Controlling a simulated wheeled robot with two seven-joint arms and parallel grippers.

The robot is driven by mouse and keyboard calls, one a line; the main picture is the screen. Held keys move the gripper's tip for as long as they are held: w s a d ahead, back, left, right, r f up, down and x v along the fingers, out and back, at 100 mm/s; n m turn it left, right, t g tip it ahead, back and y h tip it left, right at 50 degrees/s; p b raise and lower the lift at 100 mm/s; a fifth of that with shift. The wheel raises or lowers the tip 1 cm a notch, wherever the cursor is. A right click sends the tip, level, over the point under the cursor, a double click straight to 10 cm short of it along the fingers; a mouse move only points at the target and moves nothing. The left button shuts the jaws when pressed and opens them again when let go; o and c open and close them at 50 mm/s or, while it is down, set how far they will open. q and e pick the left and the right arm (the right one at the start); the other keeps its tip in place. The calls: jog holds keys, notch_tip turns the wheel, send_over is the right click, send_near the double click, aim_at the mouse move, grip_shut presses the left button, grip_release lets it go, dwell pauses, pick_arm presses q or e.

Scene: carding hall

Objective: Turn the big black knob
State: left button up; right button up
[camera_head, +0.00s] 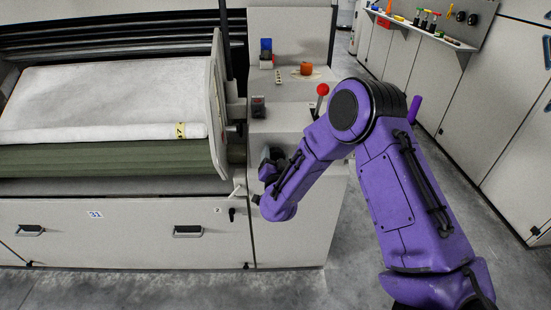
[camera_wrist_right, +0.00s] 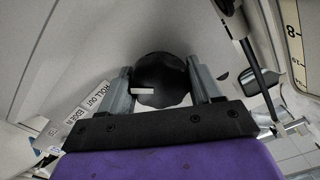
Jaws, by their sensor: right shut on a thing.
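The big black knob (camera_wrist_right: 165,72) is round with a scalloped rim and carries a white pointer bar, which lies level in the right wrist view. It sits on the pale grey machine face. My right gripper (camera_wrist_right: 160,80) has its two grey fingers on either side of the knob and is shut on it. In the head view my right gripper (camera_head: 268,170) is at the front of the machine's control column, and my own forearm hides much of the area. My left gripper is not in view.
A red-ball lever (camera_head: 322,90) rises close to my right arm. A white fibre roll (camera_head: 110,100) lies to the left. Cabinets (camera_head: 495,130) stand at right, with open floor between.

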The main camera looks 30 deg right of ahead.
jog(key=shift+m, duration=1.5)
jog(key=shift+b, duration=0.3)
jog(key=o, duration=1)
jog(key=shift+o, duration=0.2)
jog(key=v, duration=1)
jog(key=shift+s+b, duration=0.3)
jog(key=shift+b, duration=0.05)
jog(key=shift+a, duration=0.15)
